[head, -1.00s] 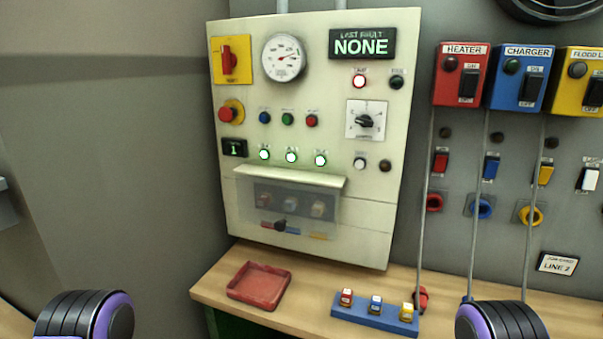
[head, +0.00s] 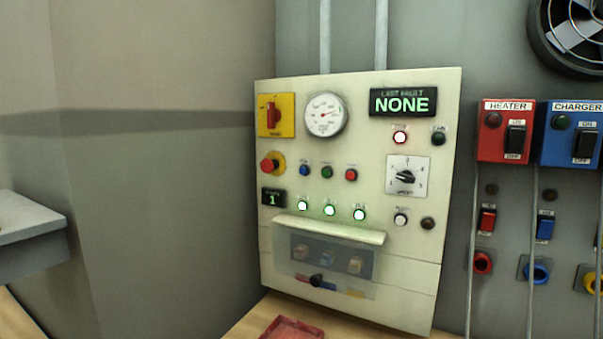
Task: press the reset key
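The cream control panel (head: 350,260) stands upright against the wall in the middle of the head view. A small white round button (head: 400,219) sits at its lower right, under a label too blurred to read. A dark brown round button or lamp (head: 428,223) is beside it. I cannot read which key is marked reset. The display (head: 403,102) at the top reads "LAST FAULT NONE". A lit lamp with a red rim (head: 400,137) is below it. Neither of my grippers is in view.
A clear cover (head: 325,268) with a ledge is on the panel's lower part. Blue, green and red buttons (head: 327,172) sit mid-panel. A red tray (head: 291,329) is partly cut off below. Heater (head: 506,131) and charger (head: 571,134) boxes and vertical rods are at the right.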

